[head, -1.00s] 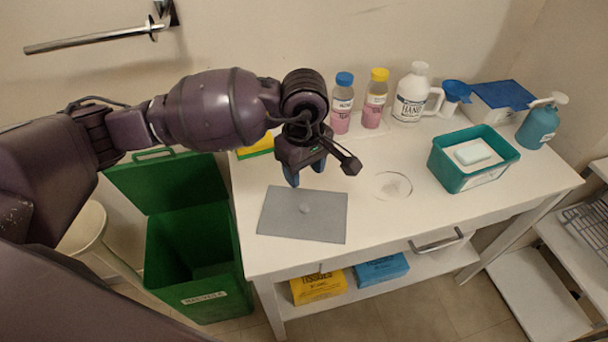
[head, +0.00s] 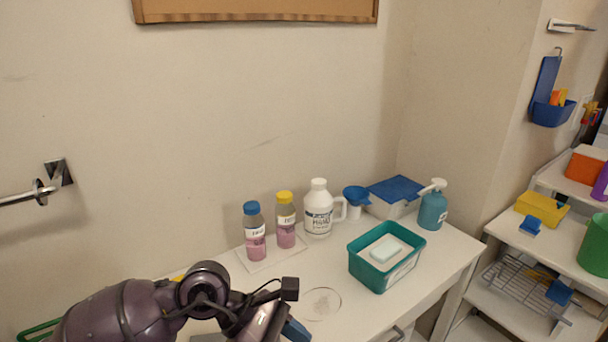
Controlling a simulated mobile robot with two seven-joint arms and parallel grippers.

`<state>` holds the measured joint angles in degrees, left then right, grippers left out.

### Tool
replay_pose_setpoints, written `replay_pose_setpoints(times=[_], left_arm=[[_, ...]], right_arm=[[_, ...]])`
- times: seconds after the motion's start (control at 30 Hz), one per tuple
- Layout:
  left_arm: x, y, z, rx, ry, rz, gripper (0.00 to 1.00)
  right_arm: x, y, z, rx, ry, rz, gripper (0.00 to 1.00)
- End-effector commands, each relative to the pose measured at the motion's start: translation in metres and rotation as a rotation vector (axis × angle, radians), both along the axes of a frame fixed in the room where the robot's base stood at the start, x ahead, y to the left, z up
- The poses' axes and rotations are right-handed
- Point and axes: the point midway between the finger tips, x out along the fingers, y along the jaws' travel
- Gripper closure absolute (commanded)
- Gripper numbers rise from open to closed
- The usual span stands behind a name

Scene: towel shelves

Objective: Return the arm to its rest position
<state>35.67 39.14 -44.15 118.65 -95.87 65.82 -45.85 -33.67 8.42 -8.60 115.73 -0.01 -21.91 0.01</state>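My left arm comes in from the lower left in the head view, over the left part of the white table (head: 345,312). Its gripper (head: 295,330) is at the bottom edge, partly cut off, with a blue fingertip showing. I cannot tell whether it is open or shut. No held object is visible. My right arm and gripper are not in view.
On the table stand a blue-capped bottle (head: 254,232), a yellow-capped bottle (head: 286,222), a white jug (head: 319,210), a teal tub (head: 372,274) with a white block, a clear round dish (head: 322,303), a lidded box (head: 394,197) and a teal pump bottle (head: 432,208). Shelves (head: 490,225) stand at right.

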Motion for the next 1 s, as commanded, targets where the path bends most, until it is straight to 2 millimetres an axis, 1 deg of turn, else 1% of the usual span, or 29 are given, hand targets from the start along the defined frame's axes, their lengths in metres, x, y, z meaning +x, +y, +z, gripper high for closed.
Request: replay_pose_setpoints(times=[0.03,0.1,0.17,0.2,0.27,0.33,0.4,0.47,0.5,0.57,0.67,0.7,0.77,0.8,0.87,0.9,0.97,1.0], left_arm=[[-0.008,-0.011,0.01,-0.108,0.065,0.048,0.49],[-0.014,-0.023,0.027,-0.259,0.163,0.125,0.49],[-0.016,-0.03,0.043,-0.384,0.249,0.197,0.49],[-0.016,-0.032,0.054,-0.466,0.309,0.247,0.49],[-0.014,-0.033,0.069,-0.586,0.403,0.324,0.49],[-0.009,-0.029,0.086,-0.722,0.515,0.418,0.49],[-0.001,-0.021,0.1,-0.855,0.631,0.516,0.49],[0.007,-0.01,0.11,-0.965,0.731,0.604,0.49],[0.013,-0.002,0.114,-1.036,0.8,0.663,0.49],[0.022,0.013,0.118,-1.141,0.903,0.756,0.49],[0.036,0.043,0.118,-1.309,1.077,0.914,0.49],[0.042,0.056,0.115,-1.373,1.147,0.981,0.49],[0.048,0.077,0.108,-1.468,1.251,1.08,0.49],[0.051,0.091,0.101,-1.529,1.32,1.15,0.49],[0.053,0.112,0.088,-1.619,1.424,1.254,0.49],[0.054,0.126,0.078,-1.676,1.494,1.325,0.49],[0.052,0.147,0.061,-1.76,1.596,1.437,0.49],[0.048,0.16,0.048,-1.814,1.662,1.512,0.49]], right_arm=[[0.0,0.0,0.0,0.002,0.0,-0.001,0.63],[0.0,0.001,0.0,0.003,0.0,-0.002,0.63],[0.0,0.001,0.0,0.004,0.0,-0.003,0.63],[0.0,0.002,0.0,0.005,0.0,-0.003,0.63],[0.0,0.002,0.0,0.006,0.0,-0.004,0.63],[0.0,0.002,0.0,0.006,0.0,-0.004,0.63],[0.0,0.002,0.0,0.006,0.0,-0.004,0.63],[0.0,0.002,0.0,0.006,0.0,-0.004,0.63],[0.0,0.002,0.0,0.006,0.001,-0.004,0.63],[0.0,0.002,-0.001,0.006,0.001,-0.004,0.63],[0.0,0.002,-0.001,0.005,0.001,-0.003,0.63],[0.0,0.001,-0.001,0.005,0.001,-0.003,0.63],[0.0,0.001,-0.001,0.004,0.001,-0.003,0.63],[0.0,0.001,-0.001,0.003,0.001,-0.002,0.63],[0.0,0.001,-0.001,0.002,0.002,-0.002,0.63],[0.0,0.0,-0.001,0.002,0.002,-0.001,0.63],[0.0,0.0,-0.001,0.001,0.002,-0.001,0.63],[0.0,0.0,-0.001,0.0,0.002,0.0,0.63]])
